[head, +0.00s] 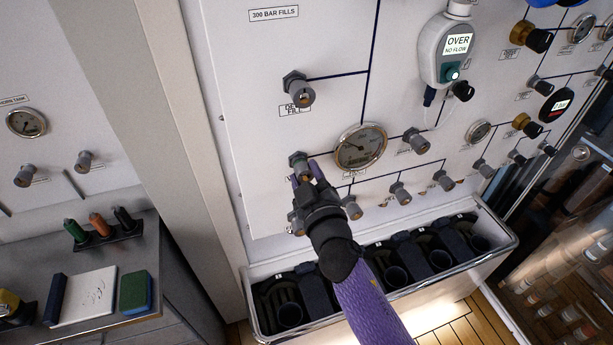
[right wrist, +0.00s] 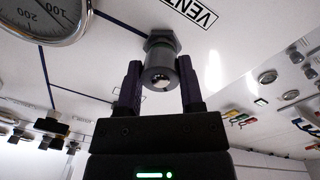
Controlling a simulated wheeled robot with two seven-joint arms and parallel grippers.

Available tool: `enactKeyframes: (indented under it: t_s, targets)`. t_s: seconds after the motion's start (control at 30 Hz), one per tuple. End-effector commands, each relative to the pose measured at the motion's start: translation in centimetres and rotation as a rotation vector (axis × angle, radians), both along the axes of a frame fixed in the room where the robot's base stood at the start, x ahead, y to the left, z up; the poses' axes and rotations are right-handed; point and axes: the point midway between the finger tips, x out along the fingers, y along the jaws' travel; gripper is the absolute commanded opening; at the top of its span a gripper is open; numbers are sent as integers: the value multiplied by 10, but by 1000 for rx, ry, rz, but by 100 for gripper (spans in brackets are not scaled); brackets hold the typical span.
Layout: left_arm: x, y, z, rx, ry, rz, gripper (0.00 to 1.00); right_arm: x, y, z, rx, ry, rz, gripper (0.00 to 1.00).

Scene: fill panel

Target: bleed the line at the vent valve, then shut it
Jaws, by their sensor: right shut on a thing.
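The vent valve (head: 298,158) is a small grey knob on a dark hex collar, low on the white panel, left of the large round gauge (head: 360,147). In the right wrist view its knob (right wrist: 160,72) sits between the two dark fingers, beside the VENT label (right wrist: 190,12). My right gripper (head: 306,172) is shut on this knob, one finger on each side. In the head view the gripper and purple arm cover part of the valve and the panel below. The gauge (right wrist: 42,18) is cut off in the right wrist view. My left gripper is not in view.
Several similar knobs stick out close by, including one (head: 353,208) just right of my gripper. A flow unit (head: 445,50) reading OVER, NO FLOW hangs upper right. Below is a rack with a metal rail (head: 258,322). A counter (head: 165,285) with small items stands left.

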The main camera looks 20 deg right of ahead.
Motion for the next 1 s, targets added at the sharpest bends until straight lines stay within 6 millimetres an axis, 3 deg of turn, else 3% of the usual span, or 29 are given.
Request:
enactKeyframes:
  t_s: [1.0]
  targets:
    - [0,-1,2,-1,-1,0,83,0,0,1,-964,-33,1,0]
